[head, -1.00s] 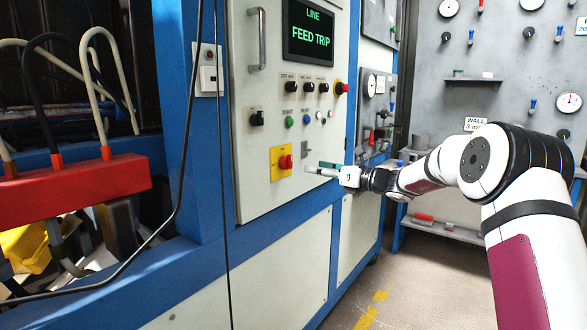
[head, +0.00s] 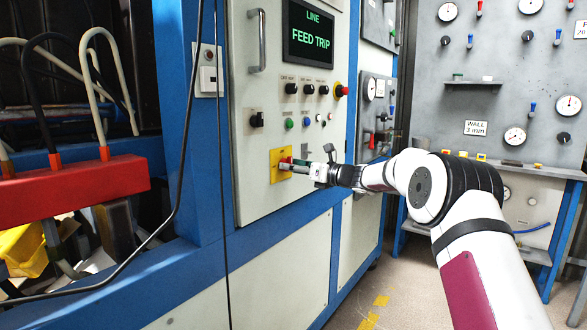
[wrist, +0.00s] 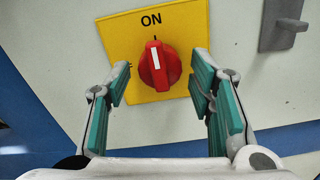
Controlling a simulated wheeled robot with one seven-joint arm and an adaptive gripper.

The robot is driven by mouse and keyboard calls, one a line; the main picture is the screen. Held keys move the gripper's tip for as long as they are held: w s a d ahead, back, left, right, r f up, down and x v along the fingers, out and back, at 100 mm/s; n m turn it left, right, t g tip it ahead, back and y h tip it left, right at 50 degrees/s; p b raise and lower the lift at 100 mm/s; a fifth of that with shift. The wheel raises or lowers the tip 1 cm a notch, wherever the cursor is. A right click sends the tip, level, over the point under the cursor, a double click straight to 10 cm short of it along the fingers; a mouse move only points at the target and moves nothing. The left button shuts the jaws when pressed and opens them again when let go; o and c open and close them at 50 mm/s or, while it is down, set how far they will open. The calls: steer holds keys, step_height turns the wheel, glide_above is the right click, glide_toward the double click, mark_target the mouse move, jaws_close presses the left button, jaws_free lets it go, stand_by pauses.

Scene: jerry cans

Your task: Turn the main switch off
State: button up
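The main switch is a red rotary knob (wrist: 159,66) on a yellow plate (wrist: 125,35) marked ON at the top. The knob's white line points up, leaning slightly left, towards the ON mark. In the head view the yellow plate (head: 276,170) sits low on the white cabinet door, and my gripper partly covers the knob. My gripper (wrist: 162,97) is open, with its teal-padded fingers on the left and right of the knob. In the wrist view a gap shows on both sides, so it does not grip the knob. My gripper also shows in the head view (head: 289,165).
A grey latch (wrist: 285,25) is right of the plate. Above it in the head view are a black selector (head: 257,120), a red emergency button (head: 341,91) and a screen (head: 309,35) reading LINE FEED TRIP. A black cable (head: 186,130) hangs in front at left.

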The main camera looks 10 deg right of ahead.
steer(key=c, duration=0.8)
steer(key=shift+n+b, duration=0.3)
steer(key=shift+n, duration=0.1)
steer(key=n+b, duration=1.2)
steer(key=n, duration=0.4)
steer(key=shift+n, duration=0.4)
steer(key=shift+n+b, duration=0.3)
steer(key=shift+b, duration=0.1)
